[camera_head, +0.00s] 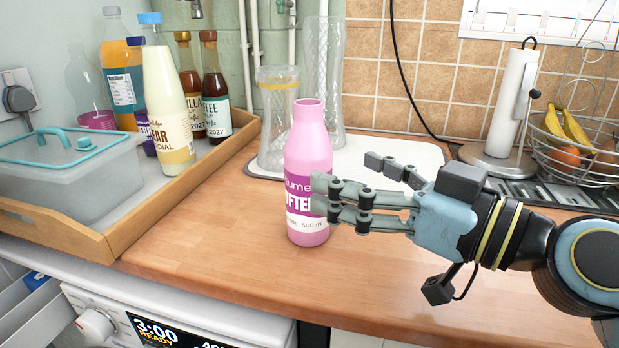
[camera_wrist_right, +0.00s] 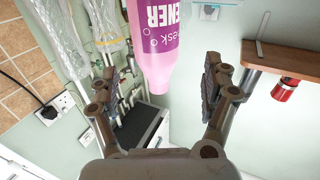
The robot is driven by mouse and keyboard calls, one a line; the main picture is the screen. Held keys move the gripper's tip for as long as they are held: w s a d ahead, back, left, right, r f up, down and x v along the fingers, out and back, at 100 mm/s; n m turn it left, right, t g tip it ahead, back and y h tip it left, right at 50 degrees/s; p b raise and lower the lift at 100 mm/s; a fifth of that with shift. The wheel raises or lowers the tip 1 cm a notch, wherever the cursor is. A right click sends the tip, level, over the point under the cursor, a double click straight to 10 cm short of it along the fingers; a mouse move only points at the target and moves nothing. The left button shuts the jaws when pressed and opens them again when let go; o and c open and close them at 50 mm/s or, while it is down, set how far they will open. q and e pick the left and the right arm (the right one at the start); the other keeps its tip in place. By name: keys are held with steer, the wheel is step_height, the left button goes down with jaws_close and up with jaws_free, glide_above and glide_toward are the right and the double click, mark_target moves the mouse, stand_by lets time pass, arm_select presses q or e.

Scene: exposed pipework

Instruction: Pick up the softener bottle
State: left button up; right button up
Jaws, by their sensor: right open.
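The softener bottle (camera_head: 307,160) is pink with a purple and white label. It stands upright on the wooden worktop near the middle of the head view. My right gripper (camera_head: 345,180) is open at its right side, and some fingers overlap the label's right edge in front. In the right wrist view the bottle (camera_wrist_right: 156,45) appears upside down, between the spread fingers of the right gripper (camera_wrist_right: 158,82). I cannot tell whether any finger touches it. My left gripper is not in view.
A wooden tray (camera_head: 185,200) at left holds several bottles and a clear lidded box (camera_head: 70,180). A paper towel roll (camera_head: 512,105) and a wire fruit basket (camera_head: 585,150) are at right. The front worktop is clear.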

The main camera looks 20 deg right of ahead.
mark_target(326, 171)
steer(key=shift+x, duration=0.75)
steer(key=shift+w+a, duration=0.2)
steer(key=shift+w, duration=0.15)
steer(key=shift+w+a, duration=0.1)
steer(key=shift+w, duration=0.2)
steer(key=x, duration=0.1)
steer(key=p+x, duration=0.1)
steer(key=x, duration=0.2)
steer(key=shift+w+f, duration=0.35)
steer(key=shift+f, duration=0.05)
steer(key=shift+w, duration=0.15)
steer(key=shift+f, duration=0.1)
steer(key=c, duration=1.5)
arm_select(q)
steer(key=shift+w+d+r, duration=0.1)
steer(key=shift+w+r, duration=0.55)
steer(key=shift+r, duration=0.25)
arm_select(e)
steer(key=shift+c, duration=0.2)
